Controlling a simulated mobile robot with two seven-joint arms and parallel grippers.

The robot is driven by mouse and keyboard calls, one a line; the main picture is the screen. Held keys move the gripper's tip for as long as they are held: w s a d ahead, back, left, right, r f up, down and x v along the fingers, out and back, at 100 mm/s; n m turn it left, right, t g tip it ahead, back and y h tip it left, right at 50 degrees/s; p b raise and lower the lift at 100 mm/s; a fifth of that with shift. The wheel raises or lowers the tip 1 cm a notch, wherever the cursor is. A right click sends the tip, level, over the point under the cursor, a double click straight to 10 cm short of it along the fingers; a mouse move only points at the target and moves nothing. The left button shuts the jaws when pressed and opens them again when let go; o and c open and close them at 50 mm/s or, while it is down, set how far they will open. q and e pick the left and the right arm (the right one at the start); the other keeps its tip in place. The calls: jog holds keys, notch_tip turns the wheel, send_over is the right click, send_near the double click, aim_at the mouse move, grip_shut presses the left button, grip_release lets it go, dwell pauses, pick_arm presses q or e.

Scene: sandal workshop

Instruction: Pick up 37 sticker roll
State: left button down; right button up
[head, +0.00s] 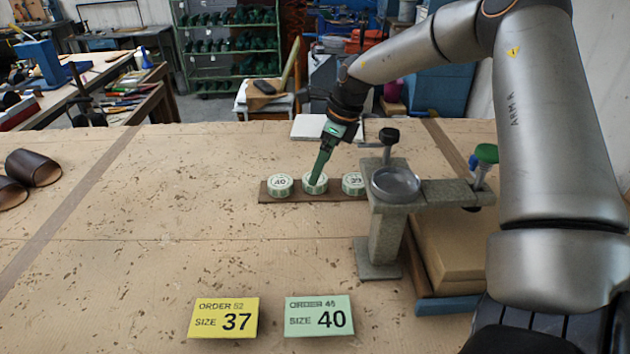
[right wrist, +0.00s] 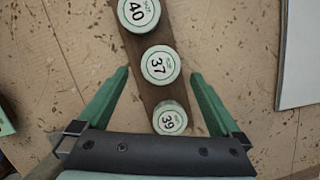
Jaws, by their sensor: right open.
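The 37 sticker roll (right wrist: 158,62), white-topped with a green edge, sits in the middle of a row on a dark wooden strip (right wrist: 146,91). In the head view the 37 roll (head: 315,187) is partly covered by my right gripper (head: 317,178). In the right wrist view my right gripper (right wrist: 161,76) is open, with one green finger on each side of the row and the 37 roll near the tips. The 40 roll (head: 280,183) is on the left and the 39 roll (head: 353,180) on the right. My left gripper is not in view.
A grey stand with a round metal dish (head: 396,182) rises just right of the row. A yellow size 37 card (head: 223,318) and a green size 40 card (head: 319,316) lie in front. Brown leather pieces (head: 34,168) lie far left. The table's left middle is clear.

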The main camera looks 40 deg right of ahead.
aim_at(320, 187)
jog(key=shift+x, duration=1.8)
jog(key=shift+w, duration=0.15)
jog(key=shift+c, duration=0.2)
jog(key=c, duration=1.3)
